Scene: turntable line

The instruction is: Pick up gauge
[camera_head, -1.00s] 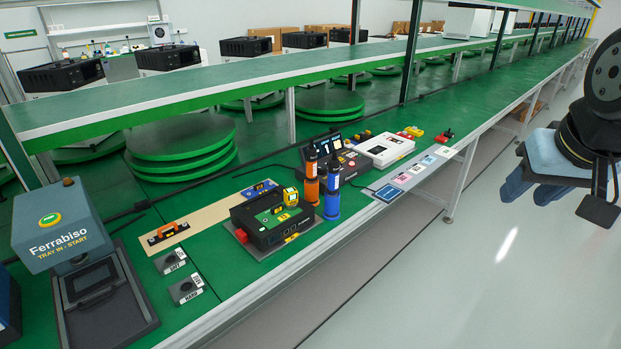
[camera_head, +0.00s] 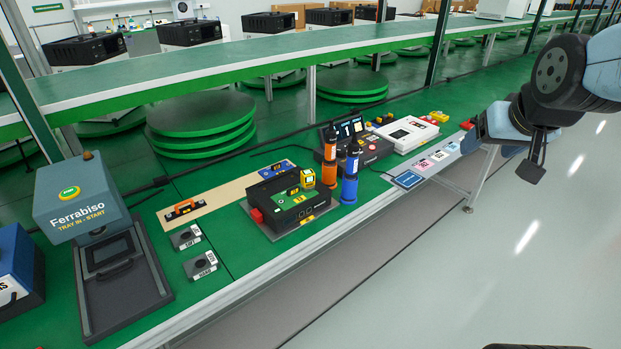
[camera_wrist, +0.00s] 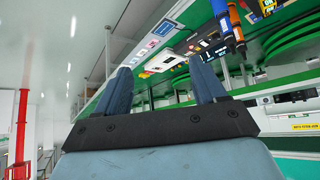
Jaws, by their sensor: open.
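My gripper (camera_head: 505,152) is at the right in the head view, out over the aisle side of the green bench and away from the tools. In the wrist view its two blue fingers (camera_wrist: 160,80) stand apart with nothing between them. No item is clearly marked as the gauge. An orange-handled black tool (camera_head: 184,210) lies on a tan board (camera_head: 227,190) at the middle left. I cannot tell which of these is the gauge.
An orange cylinder (camera_head: 329,164) and a blue cylinder (camera_head: 349,180) stand beside the black box. The Ferrabiso start box (camera_head: 80,200) is at the left, near two grey blocks (camera_head: 186,237). A raised shelf (camera_head: 220,80) runs behind. The aisle floor (camera_head: 430,280) is clear.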

